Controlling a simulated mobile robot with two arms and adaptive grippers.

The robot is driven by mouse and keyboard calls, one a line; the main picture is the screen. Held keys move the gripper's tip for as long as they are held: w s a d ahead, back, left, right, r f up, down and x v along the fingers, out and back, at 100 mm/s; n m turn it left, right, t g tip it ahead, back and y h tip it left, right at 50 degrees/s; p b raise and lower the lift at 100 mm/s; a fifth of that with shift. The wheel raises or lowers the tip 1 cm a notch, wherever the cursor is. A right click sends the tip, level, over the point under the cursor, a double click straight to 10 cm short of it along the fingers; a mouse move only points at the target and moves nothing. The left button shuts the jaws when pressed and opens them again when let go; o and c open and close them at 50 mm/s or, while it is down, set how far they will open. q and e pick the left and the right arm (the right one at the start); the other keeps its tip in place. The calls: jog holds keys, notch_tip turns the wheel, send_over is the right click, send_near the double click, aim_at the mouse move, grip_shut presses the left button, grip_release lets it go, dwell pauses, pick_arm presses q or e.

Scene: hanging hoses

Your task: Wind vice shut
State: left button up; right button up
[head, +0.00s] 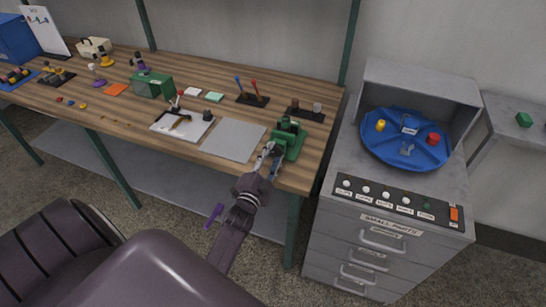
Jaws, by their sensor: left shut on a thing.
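The green vice (289,138) stands at the right front corner of the wooden workbench. My left gripper (268,160) is at the front of the vice, over the bench edge, shut on what looks like the vice handle. The handle is mostly hidden by the fingers. The gap between the vice jaws is too small to judge. My right gripper does not show.
A grey mat (233,140) and a white tray (182,124) lie left of the vice. A black block with small items (306,111) sits behind it. A grey drawer cabinet (390,235) with a blue turntable (405,150) stands to the right, past a narrow gap.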

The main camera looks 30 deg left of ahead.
pick_arm(q)
jog(key=m+b, duration=0.1)
jog(key=m, duration=0.2)
jog(key=shift+f+m, duration=0.1)
jog(key=shift+m, duration=0.3)
jog(key=m+b, duration=0.2)
jog(key=m, duration=0.2)
jog(key=shift+m, duration=0.3)
jog(key=m+b, duration=0.2)
jog(key=m, duration=0.1)
jog(key=shift+r+m+b, duration=0.15)
jog(key=shift+m+b, duration=0.15)
jog(key=shift+m, duration=0.65)
jog(key=shift+r+m+b, duration=0.15)
jog(key=shift+m+b, duration=0.1)
jog(key=shift+m, duration=0.7)
jog(key=o, duration=1.2)
jog(key=shift+c, duration=0.2)
